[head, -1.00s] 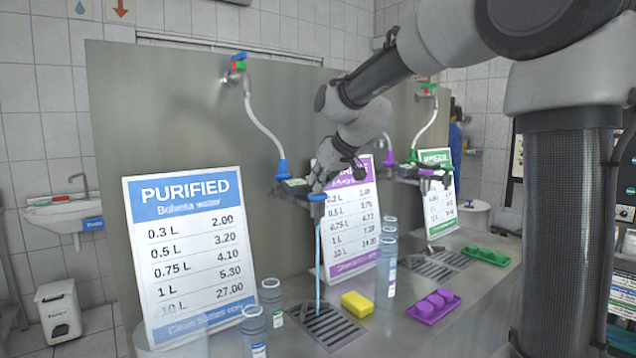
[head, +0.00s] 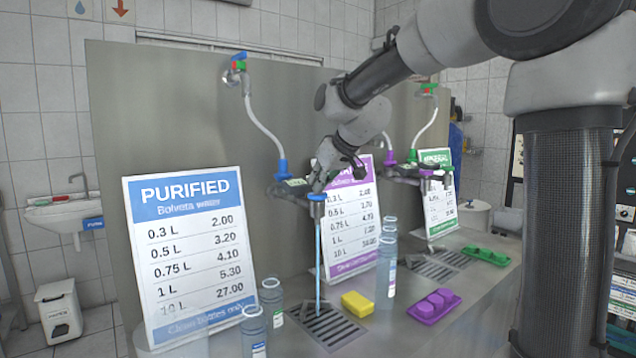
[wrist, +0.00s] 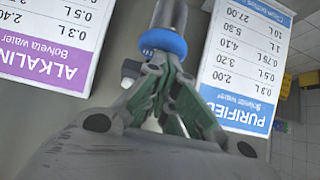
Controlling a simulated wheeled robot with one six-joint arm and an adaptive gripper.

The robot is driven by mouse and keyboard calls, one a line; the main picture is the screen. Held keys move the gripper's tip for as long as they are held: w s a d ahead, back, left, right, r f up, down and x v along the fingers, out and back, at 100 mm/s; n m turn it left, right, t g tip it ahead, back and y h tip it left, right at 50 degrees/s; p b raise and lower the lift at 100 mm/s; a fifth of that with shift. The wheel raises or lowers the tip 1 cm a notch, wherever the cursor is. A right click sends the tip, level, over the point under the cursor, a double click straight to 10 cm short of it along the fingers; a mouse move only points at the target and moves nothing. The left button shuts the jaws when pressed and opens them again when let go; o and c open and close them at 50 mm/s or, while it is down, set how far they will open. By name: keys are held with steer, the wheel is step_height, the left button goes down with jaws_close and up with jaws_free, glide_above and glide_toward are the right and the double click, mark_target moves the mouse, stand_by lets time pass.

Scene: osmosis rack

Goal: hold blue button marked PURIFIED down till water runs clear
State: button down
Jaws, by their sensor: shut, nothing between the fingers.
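The PURIFIED sign (head: 190,255) leans on the counter at the left; it also shows in the wrist view (wrist: 243,75). A thin blue-tinted stream of water (head: 318,255) falls from the spout to the drain grate (head: 327,328).
Bottles (head: 386,270) stand beside the grate, with more bottles (head: 254,330) at the front left. A yellow sponge (head: 357,304) and a purple tray (head: 434,306) lie to the right. Other dispensers and signs stand farther right. A white hose (head: 262,122) hangs from a tap behind.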

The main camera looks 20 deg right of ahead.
steer(key=r, duration=0.4)
steer(key=shift+s+d+r, duration=0.1)
steer(key=shift+s+r, duration=0.1)
steer(key=v, duration=0.9)
steer(key=shift+s+r, duration=0.1)
steer(key=shift+s, duration=0.1)
steer(key=s+d+f+m+g+h, duration=0.1)
steer(key=s+d+f, duration=0.3)
steer(key=s+f, duration=0.3)
steer(key=s+d+f+m+g+h, duration=0.1)
steer(key=s+d+f+m, duration=0.1)
steer(key=s+d+f, duration=0.2)
steer(key=s+d+f+m+g+h, duration=0.1)
steer(key=s+d+f, duration=0.3)
steer(key=s+f, duration=0.6)
steer(key=s+g, duration=0.1)
steer(key=s, duration=0.7)
steer(key=shift+s+f+m, duration=0.15)
steer(key=shift+s+m, duration=0.1)
steer(key=shift+m, duration=0.05)
